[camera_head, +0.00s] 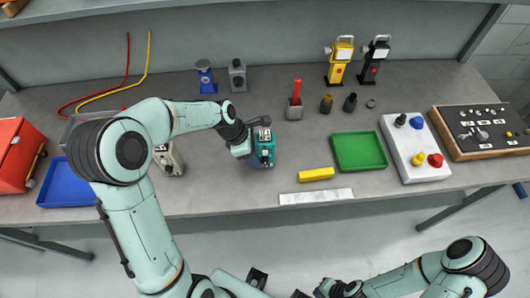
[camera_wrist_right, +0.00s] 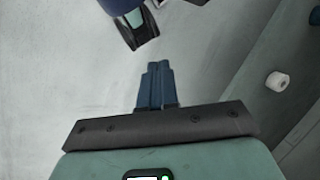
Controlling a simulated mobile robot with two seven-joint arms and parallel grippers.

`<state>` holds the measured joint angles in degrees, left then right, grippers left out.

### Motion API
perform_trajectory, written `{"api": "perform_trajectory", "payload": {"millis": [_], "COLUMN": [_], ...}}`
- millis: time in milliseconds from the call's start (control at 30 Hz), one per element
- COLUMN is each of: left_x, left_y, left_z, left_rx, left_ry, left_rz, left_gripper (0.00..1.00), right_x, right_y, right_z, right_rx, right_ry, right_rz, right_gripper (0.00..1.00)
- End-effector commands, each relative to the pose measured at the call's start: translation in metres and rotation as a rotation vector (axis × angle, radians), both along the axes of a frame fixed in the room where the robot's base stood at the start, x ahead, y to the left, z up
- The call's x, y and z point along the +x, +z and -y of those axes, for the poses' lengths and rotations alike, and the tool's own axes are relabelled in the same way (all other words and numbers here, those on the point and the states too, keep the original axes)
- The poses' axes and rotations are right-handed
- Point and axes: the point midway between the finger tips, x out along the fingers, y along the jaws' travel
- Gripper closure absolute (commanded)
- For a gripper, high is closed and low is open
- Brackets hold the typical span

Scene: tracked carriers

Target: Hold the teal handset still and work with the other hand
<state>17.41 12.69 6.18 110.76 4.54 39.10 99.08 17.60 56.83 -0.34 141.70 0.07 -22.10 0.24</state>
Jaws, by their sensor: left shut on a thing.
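The teal handset (camera_head: 265,149) stands near the front middle of the workbench in the head view. My left gripper (camera_head: 252,146) reaches it from the left and is shut on it; the fingers partly hide its left side. My right gripper (camera_wrist_right: 157,67) shows in the right wrist view with its two blue fingers together and nothing visible between them. In the head view my right arm is low at the bottom right, in front of the bench and apart from the handset.
A yellow block (camera_head: 316,174), a white strip (camera_head: 316,197) and a green tray (camera_head: 359,151) lie right of the handset. A white board with coloured knobs (camera_head: 417,165) is farther right. A blue tray (camera_head: 66,187) and red case (camera_head: 14,152) are left. Bench behind the handset is partly clear.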

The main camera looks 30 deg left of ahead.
Motion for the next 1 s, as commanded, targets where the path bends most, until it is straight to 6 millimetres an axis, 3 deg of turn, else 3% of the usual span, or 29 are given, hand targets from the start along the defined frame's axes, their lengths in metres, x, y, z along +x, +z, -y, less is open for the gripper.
{"api": "perform_trajectory", "payload": {"millis": [167,267,433,633,767,867,1000], "left_x": [0.000,0.000,0.000,0.000,0.000,0.000,0.000], "left_y": [0.000,0.001,0.001,0.001,0.001,0.000,0.000], "left_z": [0.000,0.000,0.000,0.000,0.000,0.000,0.000], "left_rx": [0.000,0.000,0.000,0.000,0.000,0.000,0.000], "left_ry": [0.000,0.000,0.000,0.000,0.000,0.000,0.000], "left_rz": [0.001,0.001,0.001,0.001,0.001,0.001,0.001], "left_gripper": [0.85,0.85,0.85,0.85,0.85,0.85,0.85], "right_x": [0.001,0.000,-0.014,-0.023,-0.004,0.024,0.070], "right_y": [0.003,0.011,0.034,0.061,0.079,0.100,0.141], "right_z": [-0.010,-0.031,-0.073,-0.085,-0.083,-0.088,-0.112], "right_rx": [0.024,0.074,0.150,0.049,-0.144,-0.355,-0.711], "right_ry": [0.050,0.176,0.574,1.118,1.446,1.668,1.892], "right_rz": [-0.004,-0.018,-0.084,-0.171,-0.187,-0.160,-0.052], "right_gripper": [1.00,1.00,1.00,1.00,1.00,1.00,1.00]}}
